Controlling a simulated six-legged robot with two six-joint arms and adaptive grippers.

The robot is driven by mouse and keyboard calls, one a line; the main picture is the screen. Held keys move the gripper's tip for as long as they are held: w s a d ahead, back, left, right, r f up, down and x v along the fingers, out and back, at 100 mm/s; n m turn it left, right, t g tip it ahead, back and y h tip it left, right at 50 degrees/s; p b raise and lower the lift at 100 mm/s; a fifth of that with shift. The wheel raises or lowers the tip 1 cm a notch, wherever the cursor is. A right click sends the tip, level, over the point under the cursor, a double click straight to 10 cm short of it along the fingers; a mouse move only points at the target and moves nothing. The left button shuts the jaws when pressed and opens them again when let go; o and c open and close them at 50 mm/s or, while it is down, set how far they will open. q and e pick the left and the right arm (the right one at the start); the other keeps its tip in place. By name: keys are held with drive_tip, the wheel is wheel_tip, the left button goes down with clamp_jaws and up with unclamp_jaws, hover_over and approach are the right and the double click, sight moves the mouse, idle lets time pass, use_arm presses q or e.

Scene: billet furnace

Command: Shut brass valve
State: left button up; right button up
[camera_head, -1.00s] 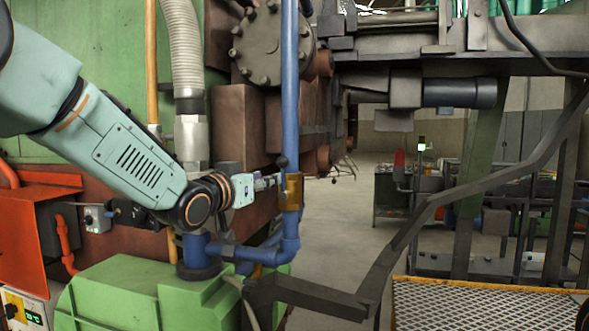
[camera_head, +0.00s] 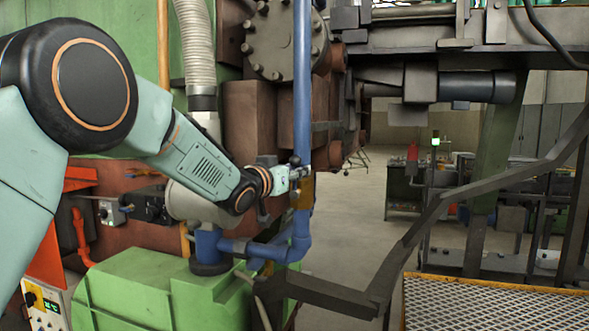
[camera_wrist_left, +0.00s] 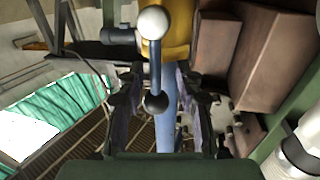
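The brass valve (camera_head: 307,190) sits on a vertical blue pipe (camera_head: 302,90). In the left wrist view its yellow body (camera_wrist_left: 180,38) is at the top. Its handle (camera_wrist_left: 155,65) is a bar with a pale ball at the top end and a dark ball at the lower end. My left gripper (camera_head: 299,173) is at the valve, overlapping it in the head view. In the wrist view the left gripper (camera_wrist_left: 157,100) is open, with the handle's lower part between its fingers. I cannot tell whether a finger touches it. My right gripper is not in view.
The blue pipe bends (camera_head: 296,248) below the valve, above a green housing (camera_head: 150,290). Brown blocks (camera_head: 252,125) stand close behind and left. A dark angled rail (camera_head: 410,240) and a mesh platform (camera_head: 490,305) lie to the right. Open floor shows beyond the pipe.

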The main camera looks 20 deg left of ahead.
use_arm(q)
drive_tip(key=shift+a, duration=0.3)
drive_tip(key=shift+s+d+r, duration=0.2)
drive_tip(key=shift+d, duration=0.5)
drive_tip(key=c, duration=0.3)
drive_tip(key=shift+c, duration=0.8)
drive_tip(key=shift+w+a+f, duration=0.15)
drive_tip(key=shift+a, duration=0.3)
clamp_jaws()
drive_tip(key=shift+d, duration=0.25)
drive_tip(key=shift+a+r, duration=0.1)
drive_tip(key=shift+r, duration=0.1)
